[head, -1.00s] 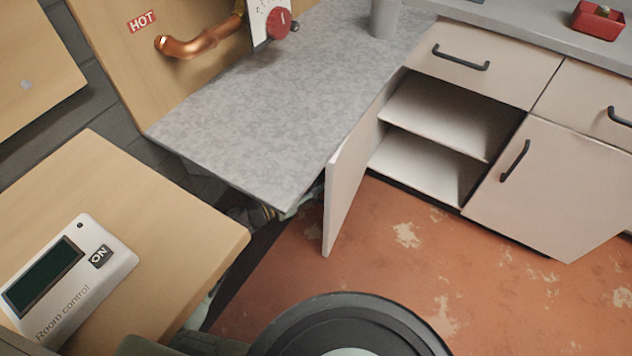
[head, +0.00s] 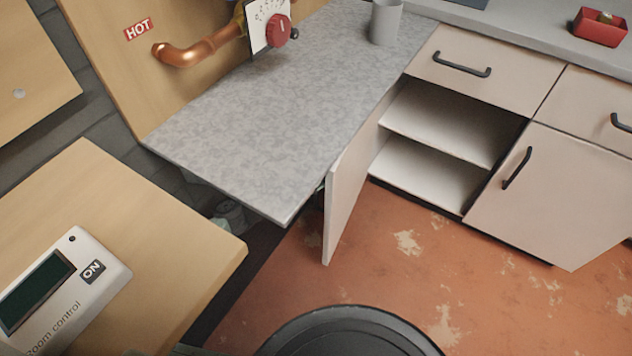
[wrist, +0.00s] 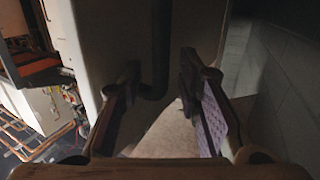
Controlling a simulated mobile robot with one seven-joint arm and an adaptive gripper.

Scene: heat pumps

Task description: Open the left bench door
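The left bench door (head: 350,190) stands wide open in the head view, swung out from the cabinet and seen nearly edge-on. Its handle side is turned away from the head camera. In the wrist view my gripper (wrist: 158,88) has its two fingers apart. A dark vertical bar (wrist: 158,45), which looks like a door handle, shows between and beyond the fingertips, against a pale panel. I cannot tell whether a finger touches it. My gripper is not clearly visible in the head view.
The open cabinet shows empty shelves (head: 440,130). The right bench door (head: 550,195) is closed. A grey worktop (head: 270,110) overhangs the space left of the open door. A wooden board with a room control (head: 60,295) stands at the left.

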